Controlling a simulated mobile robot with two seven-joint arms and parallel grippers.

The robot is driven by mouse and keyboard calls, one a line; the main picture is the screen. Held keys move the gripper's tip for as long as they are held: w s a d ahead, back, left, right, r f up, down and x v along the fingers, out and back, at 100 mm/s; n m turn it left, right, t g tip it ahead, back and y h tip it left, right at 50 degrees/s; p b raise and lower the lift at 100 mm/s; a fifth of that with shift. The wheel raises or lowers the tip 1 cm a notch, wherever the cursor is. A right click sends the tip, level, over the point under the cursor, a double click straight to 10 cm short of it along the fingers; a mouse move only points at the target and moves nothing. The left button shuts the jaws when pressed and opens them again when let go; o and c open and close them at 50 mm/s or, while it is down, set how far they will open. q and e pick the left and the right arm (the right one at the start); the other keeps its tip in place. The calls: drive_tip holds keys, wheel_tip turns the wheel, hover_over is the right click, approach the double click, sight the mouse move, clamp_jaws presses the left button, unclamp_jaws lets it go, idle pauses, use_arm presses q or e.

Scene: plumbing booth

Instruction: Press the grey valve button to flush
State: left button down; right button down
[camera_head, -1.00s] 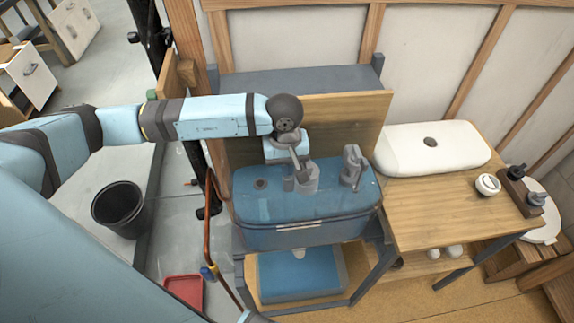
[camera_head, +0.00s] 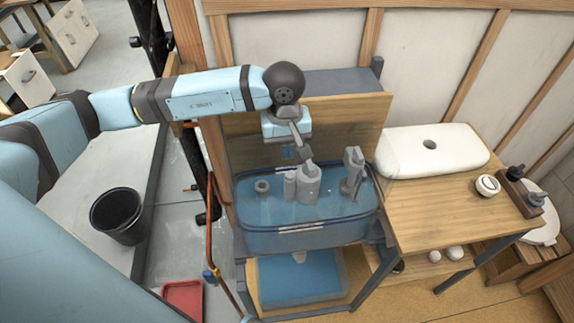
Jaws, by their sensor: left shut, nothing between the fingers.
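The blue, see-through cistern (camera_head: 300,238) stands open on a frame in the middle of the view. Inside it, the grey flush valve (camera_head: 309,188) stands upright near the centre. A second grey fitting (camera_head: 353,172) stands to its right and a small grey tube end (camera_head: 262,186) to its left. My left gripper (camera_head: 305,157) comes down from above, shut and empty, its tips at the top of the flush valve. I cannot tell whether they touch it; they hide part of its top, where the button would be. My right gripper is out of view.
A white cistern lid (camera_head: 432,152) lies on the wooden table (camera_head: 425,215) at the right, near a white round button (camera_head: 487,185). A wooden board stands behind the cistern. A black bucket (camera_head: 118,215) and red tray (camera_head: 183,301) are at the left.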

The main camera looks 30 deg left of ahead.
use_arm(q)
wheel_tip(320, 180, up, 6)
drive_tip(key=shift+w, duration=0.25)
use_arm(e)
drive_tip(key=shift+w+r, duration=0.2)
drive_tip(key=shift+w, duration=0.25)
use_arm(q)
drive_tip(key=shift+a+r, duration=0.1)
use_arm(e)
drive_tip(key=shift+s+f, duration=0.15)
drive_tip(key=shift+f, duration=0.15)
